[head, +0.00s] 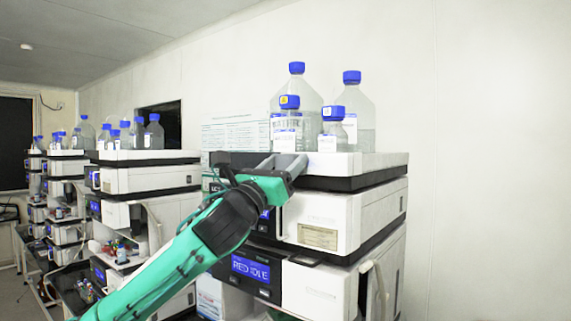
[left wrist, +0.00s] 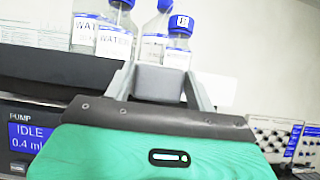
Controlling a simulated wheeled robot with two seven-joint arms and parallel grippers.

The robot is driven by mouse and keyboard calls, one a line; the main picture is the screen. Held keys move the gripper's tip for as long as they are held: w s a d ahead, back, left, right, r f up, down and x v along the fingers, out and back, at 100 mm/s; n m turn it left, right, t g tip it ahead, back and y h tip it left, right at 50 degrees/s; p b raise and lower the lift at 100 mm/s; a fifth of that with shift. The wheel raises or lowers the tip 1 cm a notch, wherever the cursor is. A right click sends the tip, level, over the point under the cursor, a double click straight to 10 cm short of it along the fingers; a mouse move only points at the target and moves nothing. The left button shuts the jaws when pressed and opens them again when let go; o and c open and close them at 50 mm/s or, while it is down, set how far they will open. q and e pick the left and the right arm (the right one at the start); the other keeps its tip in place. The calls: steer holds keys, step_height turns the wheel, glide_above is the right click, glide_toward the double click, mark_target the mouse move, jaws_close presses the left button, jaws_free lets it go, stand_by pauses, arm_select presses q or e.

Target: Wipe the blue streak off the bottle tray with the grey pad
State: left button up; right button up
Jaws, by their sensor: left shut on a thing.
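My left gripper (head: 284,165) is at the front left edge of the white bottle tray (head: 362,165) on top of the nearest stack. It is shut on the grey pad (left wrist: 160,82), which sits between the fingers in the left wrist view. The pad is at about the tray's front edge; I cannot tell whether it touches the tray. The tray (left wrist: 32,38) also shows at the left of the left wrist view. My right gripper is not in view.
Several clear bottles with blue caps stand on the tray close behind the pad, including a small front bottle (head: 333,128) and a large one (head: 352,110). More instrument stacks with bottles (head: 148,155) stand to the left. A wall is behind.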

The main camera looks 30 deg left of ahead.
arm_select(q)
steer(key=shift+s+a+f, duration=0.1)
steer(key=shift+s+f, duration=0.05)
steer(key=shift+s, duration=0.75)
steer(key=shift+s+a, duration=0.15)
steer(key=shift+s, duration=1.8)
steer(key=shift+s, duration=0.15)
steer(key=s, duration=0.2)
steer(key=shift+s+a, duration=0.1)
steer(key=shift+s, duration=0.3)
steer(key=shift+w, duration=0.1)
